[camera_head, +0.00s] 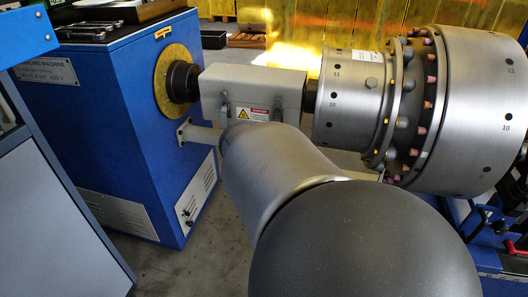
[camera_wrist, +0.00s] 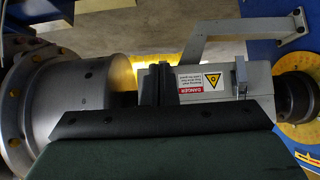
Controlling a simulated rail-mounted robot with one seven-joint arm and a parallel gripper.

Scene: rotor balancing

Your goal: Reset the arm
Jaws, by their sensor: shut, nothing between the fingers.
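My gripper (camera_wrist: 155,84) shows in the wrist view as two dark fingers close together, shut with nothing between them. Behind them are a black bar and a dark green body along the bottom. The fingers overlap the picture of a grey guard box with a danger label (camera_wrist: 203,82); I cannot tell whether they touch it. In the head view my arm, a grey link (camera_head: 265,165) and a large dark rounded part, fills the lower middle. It hides my gripper there.
The big steel rotor (camera_head: 470,110) lies at the right, joined by a shaft through the guard box (camera_head: 265,88) to the blue balancing machine (camera_head: 120,110). A support bracket (camera_head: 200,135) sticks out from the machine beside my arm. A grey cabinet (camera_head: 50,220) stands at the left.

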